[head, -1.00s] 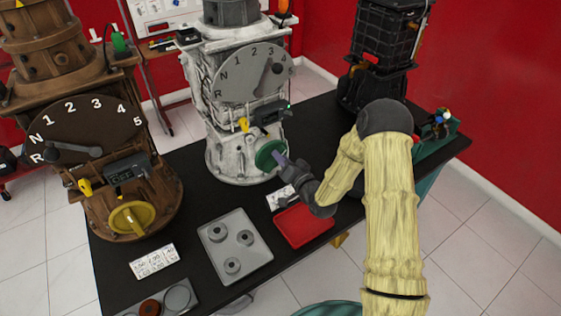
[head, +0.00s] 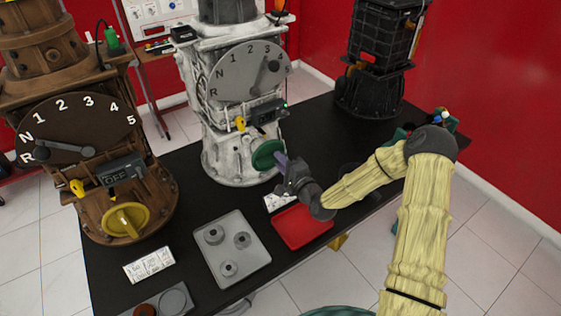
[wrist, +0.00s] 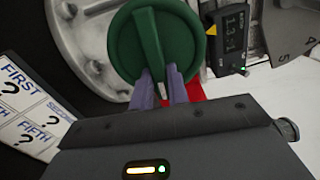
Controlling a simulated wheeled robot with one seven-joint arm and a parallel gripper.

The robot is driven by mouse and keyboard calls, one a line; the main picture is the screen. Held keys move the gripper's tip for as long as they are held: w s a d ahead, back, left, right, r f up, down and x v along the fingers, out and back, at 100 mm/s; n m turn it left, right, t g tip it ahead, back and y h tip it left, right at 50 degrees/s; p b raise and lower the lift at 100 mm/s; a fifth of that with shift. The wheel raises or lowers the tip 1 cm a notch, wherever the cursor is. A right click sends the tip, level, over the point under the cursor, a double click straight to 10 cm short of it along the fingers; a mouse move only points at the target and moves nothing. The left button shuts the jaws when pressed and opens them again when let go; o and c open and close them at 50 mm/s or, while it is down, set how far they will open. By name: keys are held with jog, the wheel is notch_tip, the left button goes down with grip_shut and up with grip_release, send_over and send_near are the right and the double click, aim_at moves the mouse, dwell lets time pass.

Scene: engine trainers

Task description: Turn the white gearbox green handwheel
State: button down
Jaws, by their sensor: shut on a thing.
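The white gearbox (head: 236,153) stands on the black table, with a grey dial (head: 245,82) marked R, N and numbers on its front. Its green handwheel (head: 265,153) is low on the right side of the front. In the wrist view the handwheel (wrist: 128,45) is a green disc with a raised bar across it. My gripper (head: 281,160) has its purple fingers on either side of the bar's lower end. In the wrist view my gripper (wrist: 160,90) is shut on that bar. In the head view the fingers partly hide the wheel.
A brown gearbox (head: 85,185) with a yellow handwheel (head: 126,219) stands at left, a black one (head: 375,60) at back right. A grey tray (head: 231,270) with round parts and a red tray (head: 300,228) lie in front. A small display (wrist: 236,27) sits beside the green wheel.

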jog(key=shift+f+m, duration=0.15)
jog(key=shift+m, duration=0.55)
jog(key=c, duration=1.4)
grip_release()
jog(key=shift+o, duration=0.2)
jog(key=b+v, duration=0.1)
jog(key=v, duration=1.6)
jog(key=shift+s+d+b, duration=0.2)
jog(key=shift+b, duration=0.15)
